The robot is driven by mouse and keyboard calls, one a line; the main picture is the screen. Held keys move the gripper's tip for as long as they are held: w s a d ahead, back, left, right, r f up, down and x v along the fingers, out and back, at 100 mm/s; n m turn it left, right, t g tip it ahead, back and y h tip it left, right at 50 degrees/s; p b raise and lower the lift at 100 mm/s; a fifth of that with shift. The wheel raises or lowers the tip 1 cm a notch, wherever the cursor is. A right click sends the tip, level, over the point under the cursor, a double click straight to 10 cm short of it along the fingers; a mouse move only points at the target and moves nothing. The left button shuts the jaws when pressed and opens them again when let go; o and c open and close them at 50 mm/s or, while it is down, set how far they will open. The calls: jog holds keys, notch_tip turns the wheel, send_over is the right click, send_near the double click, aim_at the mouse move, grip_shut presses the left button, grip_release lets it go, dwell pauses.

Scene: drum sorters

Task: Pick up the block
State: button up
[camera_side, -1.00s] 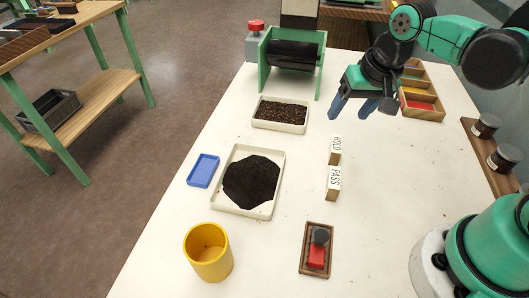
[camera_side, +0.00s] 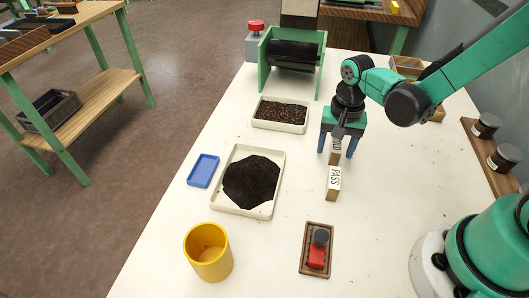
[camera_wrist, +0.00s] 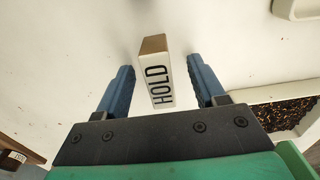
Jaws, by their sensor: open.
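The HOLD block (camera_wrist: 155,75), white-faced with a wooden end, stands on the white table between the two blue fingers of my gripper (camera_wrist: 162,83) in the wrist view. Gaps show on both sides of it, so the fingers are open and apart from it. In the side view my gripper (camera_side: 336,148) is over this block and partly hides it; some of its lettering shows (camera_side: 335,146). The PASS block (camera_side: 333,182) stands just in front of it.
A tray of dark material (camera_side: 276,204) and a tray of brown grains (camera_side: 258,123) lie to the left. A green-framed drum (camera_side: 291,62) stands behind. A yellow cup (camera_side: 208,254) and a small wooden tray with a red piece (camera_side: 304,268) are at the front.

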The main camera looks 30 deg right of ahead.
jog(key=shift+f, duration=0.2)
grip_shut()
dwell(0.3)
